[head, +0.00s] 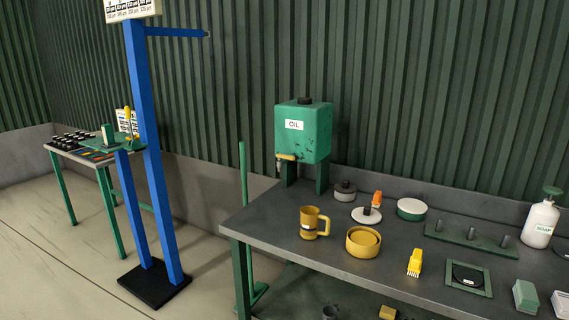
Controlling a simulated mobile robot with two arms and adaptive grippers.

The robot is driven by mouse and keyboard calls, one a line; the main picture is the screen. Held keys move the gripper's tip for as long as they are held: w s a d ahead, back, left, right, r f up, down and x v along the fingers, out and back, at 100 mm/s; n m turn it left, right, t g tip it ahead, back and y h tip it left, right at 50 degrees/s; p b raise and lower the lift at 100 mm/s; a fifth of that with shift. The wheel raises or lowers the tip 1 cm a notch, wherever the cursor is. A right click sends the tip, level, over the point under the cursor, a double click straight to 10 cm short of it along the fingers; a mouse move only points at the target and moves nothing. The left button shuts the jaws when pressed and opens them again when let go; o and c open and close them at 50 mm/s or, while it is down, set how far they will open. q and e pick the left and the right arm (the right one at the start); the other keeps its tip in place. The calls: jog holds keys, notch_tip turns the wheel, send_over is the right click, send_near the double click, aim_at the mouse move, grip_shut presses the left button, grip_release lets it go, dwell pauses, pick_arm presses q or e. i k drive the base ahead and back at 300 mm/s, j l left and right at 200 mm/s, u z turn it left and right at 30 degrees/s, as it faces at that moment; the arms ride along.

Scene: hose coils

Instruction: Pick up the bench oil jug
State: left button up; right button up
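The likely bench oil jug is a yellow-brown jug (314,223) with a handle on its right side and a dark band low on its body. It stands upright near the front left of the grey bench (290,250), in front of a green tank labelled OIL (308,142). The tank has a black cap and a yellow tap at its lower left, and stands on green legs. Neither of my grippers shows in the head view.
Right of the jug are a yellow round bowl (362,242), a yellow brush (415,263), a white-topped green tin (411,209) and a soap bottle (540,222). A blue post stand (158,180) is left of the bench. Open floor (70,250) lies at the left.

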aim_at(311, 216)
jog(key=i+j+z, duration=0.1)
jog(key=i, duration=0.45)
jog(key=i+j+z, duration=0.1)
jog(key=i+j, duration=0.25)
jog(key=i, duration=0.15)
